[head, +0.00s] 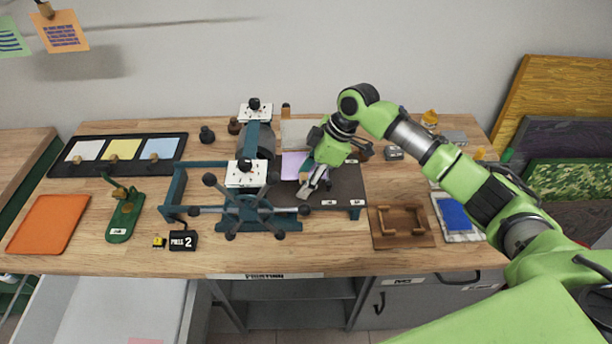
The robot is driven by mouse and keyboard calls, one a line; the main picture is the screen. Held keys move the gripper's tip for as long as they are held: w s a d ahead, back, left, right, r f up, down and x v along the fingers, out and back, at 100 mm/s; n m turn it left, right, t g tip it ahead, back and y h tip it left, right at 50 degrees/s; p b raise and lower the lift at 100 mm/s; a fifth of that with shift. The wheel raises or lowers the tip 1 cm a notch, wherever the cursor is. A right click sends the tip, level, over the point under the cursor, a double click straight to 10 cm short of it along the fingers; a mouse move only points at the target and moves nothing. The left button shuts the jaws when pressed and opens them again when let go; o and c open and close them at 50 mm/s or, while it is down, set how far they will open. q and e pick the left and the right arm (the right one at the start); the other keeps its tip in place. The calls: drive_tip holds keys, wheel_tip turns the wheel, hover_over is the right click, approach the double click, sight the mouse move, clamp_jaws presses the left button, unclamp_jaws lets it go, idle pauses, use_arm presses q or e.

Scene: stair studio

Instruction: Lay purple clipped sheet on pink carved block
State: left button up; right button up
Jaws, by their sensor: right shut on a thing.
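The purple clipped sheet (292,165) is at the middle of the table, on or just above the dark press bed, beside the roller. My right gripper (306,189) reaches over it from the right, pointing down, and is shut on the sheet; its fingers and wrist cover part of it. I cannot make out the pink carved block; the sheet, my gripper or the press may hide it. My left gripper is not in view.
The press (257,140) with its spoked wheel (240,206) stands close left of my right gripper. Its dark bed (346,184) extends right. A wooden frame (402,227) and a blue pad (455,215) lie further right. An orange mat (48,223) lies far left.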

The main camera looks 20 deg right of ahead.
drive_tip(key=shift+p, duration=0.3)
idle(0.5)
drive_tip(key=o, duration=0.8)
wheel_tip(320, 180, up, 8)
drive_tip(key=p, duration=0.6)
drive_tip(key=shift+p, duration=0.35)
idle(0.7)
